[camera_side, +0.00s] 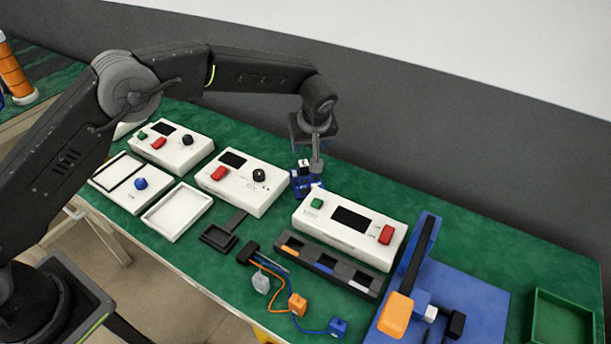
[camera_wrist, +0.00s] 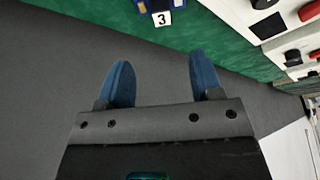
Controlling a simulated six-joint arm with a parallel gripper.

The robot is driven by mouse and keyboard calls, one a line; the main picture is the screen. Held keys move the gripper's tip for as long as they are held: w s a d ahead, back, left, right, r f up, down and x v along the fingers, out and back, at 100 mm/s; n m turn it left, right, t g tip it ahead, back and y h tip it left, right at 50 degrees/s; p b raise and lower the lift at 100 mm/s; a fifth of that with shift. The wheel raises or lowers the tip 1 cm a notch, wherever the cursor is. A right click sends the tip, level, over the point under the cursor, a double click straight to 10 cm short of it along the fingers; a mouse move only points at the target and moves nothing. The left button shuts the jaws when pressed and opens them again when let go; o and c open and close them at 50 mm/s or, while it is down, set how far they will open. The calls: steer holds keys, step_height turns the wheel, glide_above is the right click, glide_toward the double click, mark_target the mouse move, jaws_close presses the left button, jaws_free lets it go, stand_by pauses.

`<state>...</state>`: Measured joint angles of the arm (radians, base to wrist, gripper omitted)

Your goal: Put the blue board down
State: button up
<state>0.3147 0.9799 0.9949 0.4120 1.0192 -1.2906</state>
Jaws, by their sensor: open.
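The blue board (camera_side: 304,187) stands at the back of the green table, between two white pump units, and a small white tag shows at its top. In the wrist view, part of the blue board (camera_wrist: 178,5) shows at the top edge beside a white tag marked 3; the rest is cut off. My gripper (camera_side: 316,166) is just over or beside the board in the side view, partly hiding it. In the wrist view my gripper (camera_wrist: 162,78) has its two blue fingers apart, with nothing between them. The board lies beyond the fingertips.
A white unit (camera_side: 242,182) stands to the left of the board and another (camera_side: 349,224) to its right. A dark slotted tray (camera_side: 326,264), cabled blocks (camera_side: 297,304), a blue stand (camera_side: 470,305) and a green bin (camera_side: 563,322) lie further front and right. The back right table is clear.

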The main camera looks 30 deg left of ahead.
mark_target(304, 163)
steer(key=x, duration=0.6)
steer(key=shift+w+a+f, duration=0.1)
steer(key=shift+a+f, duration=0.05)
steer(key=shift+f, duration=0.2)
steer(key=shift+s+x, duration=0.2)
steer(key=shift+x, duration=2.5)
steer(key=c, duration=1.1)
